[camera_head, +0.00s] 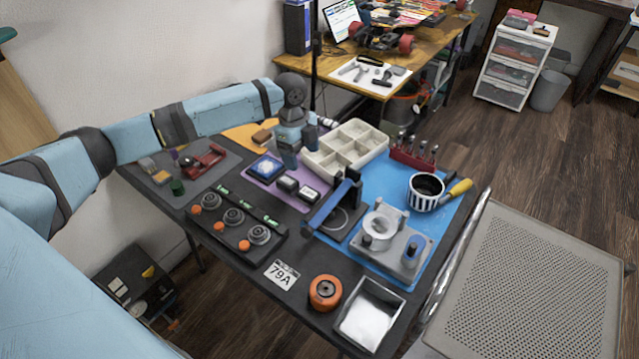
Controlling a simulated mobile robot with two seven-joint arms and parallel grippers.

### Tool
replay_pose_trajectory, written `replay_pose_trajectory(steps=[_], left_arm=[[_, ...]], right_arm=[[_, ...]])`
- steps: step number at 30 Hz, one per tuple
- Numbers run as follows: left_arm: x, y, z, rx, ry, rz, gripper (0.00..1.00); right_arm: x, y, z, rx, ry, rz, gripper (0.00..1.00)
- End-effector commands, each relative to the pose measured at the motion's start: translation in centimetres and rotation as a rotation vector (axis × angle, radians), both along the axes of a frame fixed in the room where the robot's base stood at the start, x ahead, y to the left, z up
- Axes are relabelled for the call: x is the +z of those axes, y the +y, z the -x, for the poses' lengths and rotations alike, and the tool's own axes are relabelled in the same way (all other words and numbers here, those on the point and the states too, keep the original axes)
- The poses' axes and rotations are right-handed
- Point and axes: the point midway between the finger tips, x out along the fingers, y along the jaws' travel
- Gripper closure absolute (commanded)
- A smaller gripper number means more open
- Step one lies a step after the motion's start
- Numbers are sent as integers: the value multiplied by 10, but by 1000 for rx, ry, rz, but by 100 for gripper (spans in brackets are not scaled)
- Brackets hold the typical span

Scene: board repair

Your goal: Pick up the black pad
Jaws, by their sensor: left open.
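Two small black blocks with pale front faces, one on the left (288,184) and one on the right (308,195), lie on the purple mat (263,184). They look most like the black pad, but I cannot tell which one is meant. My left gripper (290,165) points down over the purple mat, just behind the left black block. Its jaws are open and I see nothing held. The gap between the fingertips and the block is hard to judge. My right gripper is out of view.
A blue-handled press (334,207) stands front right. A black panel with knobs (236,218) lies front left.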

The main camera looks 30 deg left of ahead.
Motion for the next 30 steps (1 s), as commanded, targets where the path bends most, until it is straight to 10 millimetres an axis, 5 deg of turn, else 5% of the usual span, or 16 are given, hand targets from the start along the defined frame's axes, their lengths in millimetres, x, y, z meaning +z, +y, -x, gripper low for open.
replay_pose_trajectory(steps=[12,23,30], left_arm=[[-67,-9,1,0,3,0,26],[-94,-13,2,0,2,0,26],[-129,-16,2,-1,2,0,26]], right_arm=[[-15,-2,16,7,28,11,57],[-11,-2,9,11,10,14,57],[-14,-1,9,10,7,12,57]])
